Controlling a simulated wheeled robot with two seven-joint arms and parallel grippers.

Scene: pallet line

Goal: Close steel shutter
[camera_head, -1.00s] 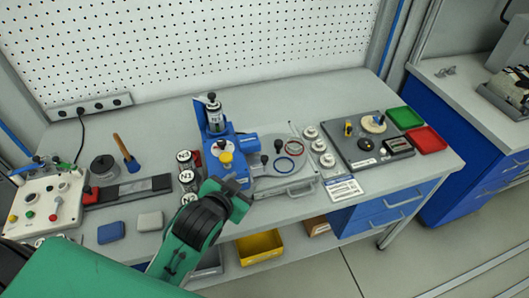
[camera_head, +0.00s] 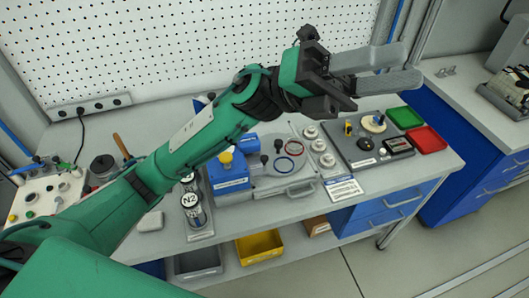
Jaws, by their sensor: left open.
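No steel shutter can be made out in the head view. My left gripper (camera_head: 411,66) is open, with its two grey fingers apart and nothing between them. It is raised and points right, in front of the pegboard's right side and the gap toward the blue cabinet. My right gripper is not in view.
The bench holds a panel with buttons (camera_head: 40,200), labelled cylinders (camera_head: 191,208), a dark plate with small parts (camera_head: 362,150), a green tray (camera_head: 404,118) and a red tray (camera_head: 427,139). A yellow bin (camera_head: 260,248) sits below. A blue cabinet (camera_head: 450,150) stands right.

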